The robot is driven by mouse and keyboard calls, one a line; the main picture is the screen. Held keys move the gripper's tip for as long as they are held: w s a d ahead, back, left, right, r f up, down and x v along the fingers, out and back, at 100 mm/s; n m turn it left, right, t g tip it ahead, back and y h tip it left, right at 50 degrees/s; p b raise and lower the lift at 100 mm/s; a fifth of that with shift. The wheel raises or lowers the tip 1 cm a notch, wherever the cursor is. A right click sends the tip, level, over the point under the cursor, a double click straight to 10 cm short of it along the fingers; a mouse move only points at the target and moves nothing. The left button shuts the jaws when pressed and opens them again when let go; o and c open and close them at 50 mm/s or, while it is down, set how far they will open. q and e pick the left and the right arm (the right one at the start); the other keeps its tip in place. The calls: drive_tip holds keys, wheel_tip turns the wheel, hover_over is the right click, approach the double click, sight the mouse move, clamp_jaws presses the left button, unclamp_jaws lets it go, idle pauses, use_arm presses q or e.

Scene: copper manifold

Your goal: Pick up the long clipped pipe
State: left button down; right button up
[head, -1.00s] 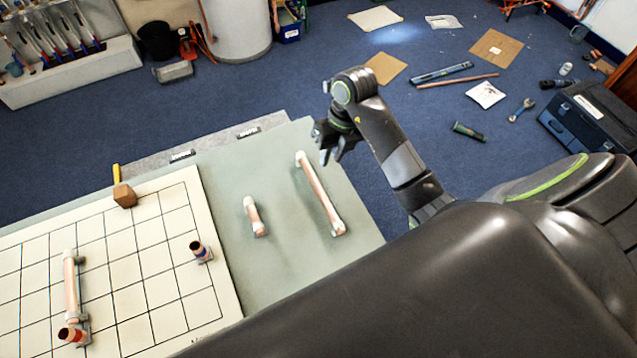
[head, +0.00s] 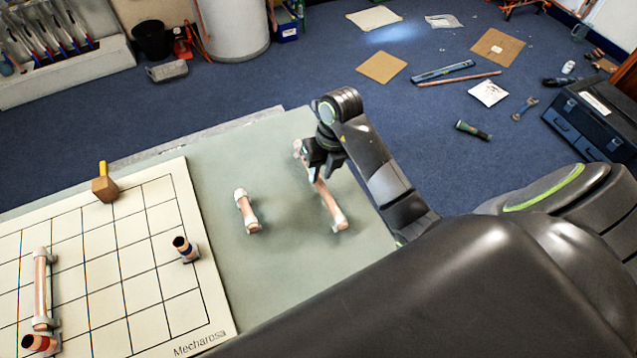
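The long clipped pipe (head: 331,205) is a copper pipe with pale clips at its ends. It lies on the right part of the grey-green table in the head view. My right gripper (head: 322,172) is over the upper half of this pipe and hides part of it. Its fingers point down at the pipe, but I cannot tell whether they are open or closed around it. My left gripper is not in view.
A short clipped pipe (head: 246,211) lies left of the long one. Bare table (head: 285,270) lies between the board and my arm.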

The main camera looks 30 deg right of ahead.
drive_tip(key=shift+w+a+f+p, duration=0.1)
drive_tip(key=shift+a+f+p, duration=0.15)
drive_tip(key=shift+f, duration=0.75)
drive_tip(key=shift+w+a+f+p, duration=0.1)
drive_tip(key=shift+f+p, duration=0.1)
drive_tip(key=shift+f, duration=0.75)
drive_tip(key=shift+c, duration=0.4)
clamp_jaws()
